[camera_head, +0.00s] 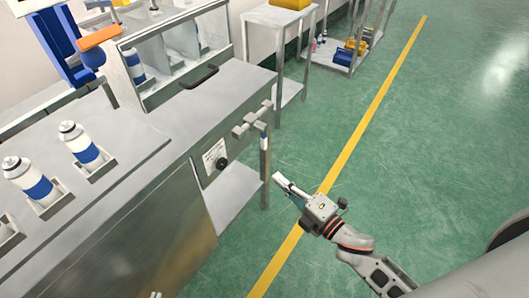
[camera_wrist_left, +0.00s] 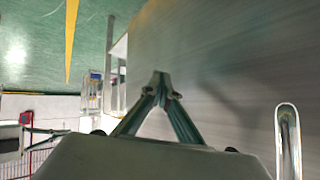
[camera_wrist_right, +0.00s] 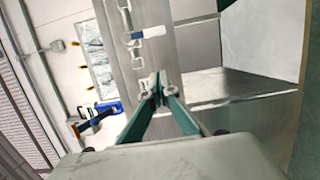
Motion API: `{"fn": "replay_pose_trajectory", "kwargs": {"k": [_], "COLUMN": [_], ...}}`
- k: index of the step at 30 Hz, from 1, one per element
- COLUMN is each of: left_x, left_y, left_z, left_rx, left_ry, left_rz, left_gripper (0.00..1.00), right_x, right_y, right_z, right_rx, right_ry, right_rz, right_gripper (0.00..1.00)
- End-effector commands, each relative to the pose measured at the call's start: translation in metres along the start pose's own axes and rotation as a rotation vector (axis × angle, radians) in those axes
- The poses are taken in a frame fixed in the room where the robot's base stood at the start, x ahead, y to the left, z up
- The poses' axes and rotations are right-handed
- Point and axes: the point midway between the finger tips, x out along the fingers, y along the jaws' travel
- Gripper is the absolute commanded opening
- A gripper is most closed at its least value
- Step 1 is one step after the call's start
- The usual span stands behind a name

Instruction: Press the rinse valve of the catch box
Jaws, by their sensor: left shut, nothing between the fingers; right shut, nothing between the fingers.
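A steel box with a clear front (camera_head: 150,70) and a black handle (camera_head: 198,78) stands on the bench; I cannot tell for sure that it is the catch box. A grey T-shaped fitting (camera_head: 252,120) stands at the bench's right corner. A dark knob (camera_head: 222,163) sits beside a white label on the bench's side panel. I cannot tell which part is the rinse valve. My right gripper (camera_head: 279,181) is shut and empty over the floor, right of the bench; its fingertips meet in its wrist view (camera_wrist_right: 158,84). My left gripper (camera_wrist_left: 160,84) is shut and empty near a grey steel surface.
A blue and orange device (camera_head: 98,40) is at the back left. A shelf (camera_head: 340,55) with small items stands behind. Green floor (camera_head: 420,140) with a yellow line is free at right.

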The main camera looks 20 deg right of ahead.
Motion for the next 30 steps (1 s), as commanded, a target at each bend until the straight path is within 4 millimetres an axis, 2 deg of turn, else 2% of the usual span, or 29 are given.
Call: {"fn": "replay_pose_trajectory", "kwargs": {"k": [8, 14, 24, 30], "left_x": [-0.001, -0.001, 0.0, 0.0], "left_y": [0.001, 0.002, 0.004, 0.003], "left_z": [0.0, 0.001, 0.005, 0.003], "left_rx": [0.0, -0.001, -0.002, 0.0], "left_ry": [0.0, 0.0, -0.006, -0.003], "left_rz": [0.002, 0.004, 0.006, 0.007], "left_gripper": [0.0, 0.0, 0.0, 0.0], "right_x": [0.006, 0.035, 0.101, 0.107], "right_y": [0.001, 0.001, 0.0, -0.001], "right_z": [0.0, 0.001, 0.001, 0.027], "right_rx": [0.003, 0.003, 0.004, 0.004], "right_ry": [-0.002, -0.002, -0.002, -0.002], "right_rz": [0.001, 0.002, 0.0, -0.002], "right_gripper": [0.0, 0.0, 0.0, 0.0]}}
